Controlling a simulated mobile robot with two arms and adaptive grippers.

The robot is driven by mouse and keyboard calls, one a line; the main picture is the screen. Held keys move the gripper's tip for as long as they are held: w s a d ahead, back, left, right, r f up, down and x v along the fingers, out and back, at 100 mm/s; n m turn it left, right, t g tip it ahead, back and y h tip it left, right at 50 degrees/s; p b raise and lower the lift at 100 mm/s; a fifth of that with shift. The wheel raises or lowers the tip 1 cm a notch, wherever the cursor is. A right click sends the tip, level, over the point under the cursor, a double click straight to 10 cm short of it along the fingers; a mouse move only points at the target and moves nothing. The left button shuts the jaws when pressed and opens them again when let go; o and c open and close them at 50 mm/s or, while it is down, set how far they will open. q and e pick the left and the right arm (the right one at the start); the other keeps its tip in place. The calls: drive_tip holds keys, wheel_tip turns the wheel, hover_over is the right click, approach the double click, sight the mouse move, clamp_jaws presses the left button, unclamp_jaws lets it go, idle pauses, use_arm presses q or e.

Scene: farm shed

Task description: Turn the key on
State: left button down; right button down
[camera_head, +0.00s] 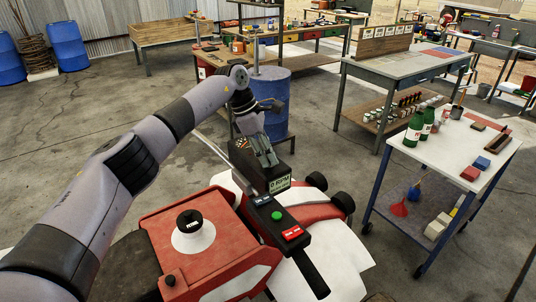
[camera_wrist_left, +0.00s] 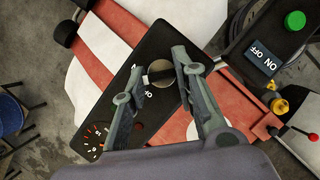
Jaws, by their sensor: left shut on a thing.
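The key (camera_wrist_left: 160,72) shows as a round, brownish metal piece on the black dash panel (camera_wrist_left: 150,50) of a red and white machine (camera_head: 215,235). My left gripper (camera_wrist_left: 158,62) reaches down to the panel, with one finger on each side of the key, shut on it. In the head view my left gripper (camera_head: 268,160) stands over the dash, and its fingers hide the key. I cannot tell the key's turn angle. Lettering beside the key is partly covered by the fingers. The right gripper is in neither view.
A green button (camera_head: 277,215) and a red switch (camera_head: 293,233) sit near the dash. A display (camera_head: 279,185) reads 0 RPM. A gauge (camera_wrist_left: 97,137) is on the panel. A blue barrel (camera_head: 272,90) stands behind. A white cart (camera_head: 460,145) with bottles is at the right.

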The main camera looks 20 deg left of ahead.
use_arm(q)
drive_tip(key=m, duration=0.1)
drive_tip(key=m+g, duration=0.1)
drive_tip(key=shift+w+r+m+p, duration=0.1)
drive_tip(key=shift+r+m+p, duration=0.1)
drive_tip(key=shift+m+p, duration=0.2)
drive_tip(key=shift+m+g, duration=0.3)
drive_tip(key=shift+m, duration=0.5)
drive_tip(key=c, duration=1.3)
unclamp_jaws()
drive_tip(key=shift+f, duration=0.1)
drive_tip(key=shift+a+f+n, duration=0.1)
drive_tip(key=shift+f+n, duration=0.05)
drive_tip(key=shift+n, duration=0.25)
